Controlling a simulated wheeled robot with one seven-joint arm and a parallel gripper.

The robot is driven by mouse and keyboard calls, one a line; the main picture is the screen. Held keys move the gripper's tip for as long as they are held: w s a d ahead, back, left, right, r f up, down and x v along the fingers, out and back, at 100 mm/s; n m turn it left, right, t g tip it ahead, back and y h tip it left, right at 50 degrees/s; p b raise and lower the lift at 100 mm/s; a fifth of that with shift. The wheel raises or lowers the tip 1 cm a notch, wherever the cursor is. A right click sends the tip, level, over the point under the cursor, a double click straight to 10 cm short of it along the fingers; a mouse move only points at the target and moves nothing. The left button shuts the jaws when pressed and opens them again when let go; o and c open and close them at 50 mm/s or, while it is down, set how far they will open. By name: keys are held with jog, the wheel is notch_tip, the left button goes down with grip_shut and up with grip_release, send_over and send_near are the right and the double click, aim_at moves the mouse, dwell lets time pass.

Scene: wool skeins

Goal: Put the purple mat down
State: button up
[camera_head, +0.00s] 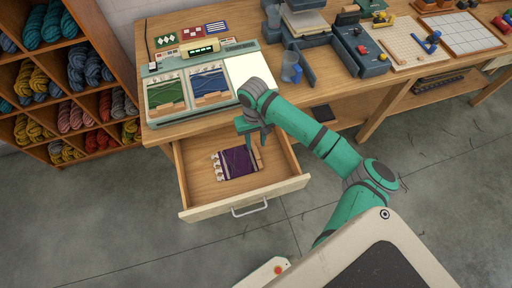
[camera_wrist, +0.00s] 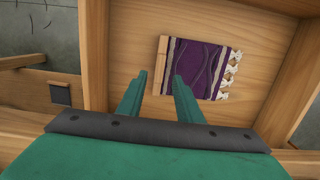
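The purple mat (camera_head: 237,163) lies flat on the floor of the open drawer (camera_head: 190,187), with pale fringe at one end and a wooden bar (camera_head: 258,158) at the other. In the wrist view the purple mat (camera_wrist: 200,68) lies beyond my fingertips, its fringe to the right and its wooden bar (camera_wrist: 160,65) to the left. My gripper (camera_head: 254,143) is above the drawer, near the bar end. In the wrist view my gripper (camera_wrist: 160,78) has its two fingers apart with nothing held between them. The bar shows past the gap, and I see no finger touching it.
The workbench (camera_head: 215,118) stands above the drawer, with a tray holding a green mat (camera_head: 165,92) and a blue mat (camera_head: 209,84). The drawer front (camera_head: 245,200) and side walls surround the purple mat. A yarn shelf (camera_head: 70,90) stands at left. Drawer floor around the mat is bare.

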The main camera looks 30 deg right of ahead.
notch_tip(320, 180, up, 6)
jog(key=shift+w+r, duration=0.15)
jog(key=shift+w, duration=0.15)
dwell(0.6)
